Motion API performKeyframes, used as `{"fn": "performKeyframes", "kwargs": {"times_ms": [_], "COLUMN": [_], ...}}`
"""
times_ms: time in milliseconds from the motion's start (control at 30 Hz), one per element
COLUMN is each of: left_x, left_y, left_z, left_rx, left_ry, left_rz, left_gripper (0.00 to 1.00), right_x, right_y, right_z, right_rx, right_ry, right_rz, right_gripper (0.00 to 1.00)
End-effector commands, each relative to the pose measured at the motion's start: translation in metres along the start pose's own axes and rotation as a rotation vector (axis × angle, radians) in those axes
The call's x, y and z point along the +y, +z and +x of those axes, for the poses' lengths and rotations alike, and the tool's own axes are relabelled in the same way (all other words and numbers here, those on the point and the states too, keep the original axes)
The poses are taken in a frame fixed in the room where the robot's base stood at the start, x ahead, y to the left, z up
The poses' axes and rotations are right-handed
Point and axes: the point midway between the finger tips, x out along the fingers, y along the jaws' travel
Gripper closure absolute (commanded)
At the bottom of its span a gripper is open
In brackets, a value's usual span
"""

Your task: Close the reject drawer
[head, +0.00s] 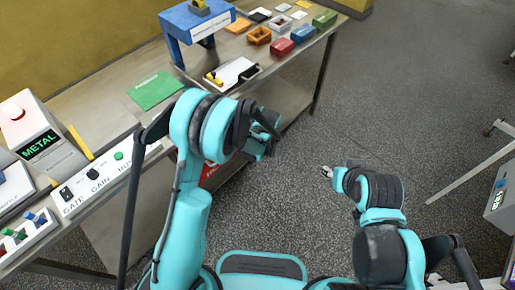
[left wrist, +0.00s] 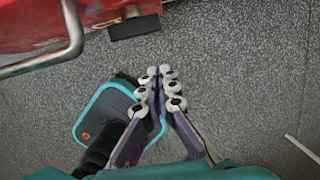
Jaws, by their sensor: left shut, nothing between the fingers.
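The red drawer (left wrist: 105,12) crosses the top left of the left wrist view, with a bent metal bar handle (left wrist: 74,42) and a dark block at its edge. In the head view only a small red part of it (head: 208,174) shows below the bench, mostly hidden by my left arm; how far it stands out I cannot tell. My left gripper (left wrist: 159,72) is shut and empty, over the floor, its fingertips apart from the drawer and handle. My right gripper (head: 327,171) is over the floor, away from the bench; its fingers are too small to read.
The bench (head: 107,125) carries a METAL detector box (head: 40,140), a control panel (head: 105,180), a green sheet (head: 156,91), a blue gate-like frame (head: 196,20) and several small coloured trays. A white-legged stand (head: 470,175) is at right. Floor between is clear.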

Motion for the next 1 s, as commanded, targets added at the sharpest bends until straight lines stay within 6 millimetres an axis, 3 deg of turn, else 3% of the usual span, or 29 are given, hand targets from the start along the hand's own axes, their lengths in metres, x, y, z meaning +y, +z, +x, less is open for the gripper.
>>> {"fn": "performKeyframes", "kwargs": {"times_ms": [33, 200, 733, 1000], "left_x": [0.001, 0.001, 0.001, 0.002], "left_y": [0.011, 0.028, 0.04, 0.103], "left_z": [0.002, 0.005, 0.007, 0.024], "left_rx": [-0.001, -0.001, -0.001, -0.001], "left_ry": [0.001, 0.001, 0.001, 0.002], "left_rz": [-0.005, -0.003, -0.003, -0.007], "left_gripper": [1.0, 1.0, 1.0, 1.0], "right_x": [0.0, 0.0, 0.0, 0.0], "right_y": [0.001, 0.003, 0.004, 0.009], "right_z": [0.002, 0.004, 0.006, 0.013], "right_rx": [0.0, 0.0, 0.0, 0.0], "right_ry": [0.0, 0.0, 0.0, 0.0], "right_rz": [0.0, 0.0, 0.0, 0.0], "right_gripper": [0.6, 0.6, 0.6, 0.6]}}
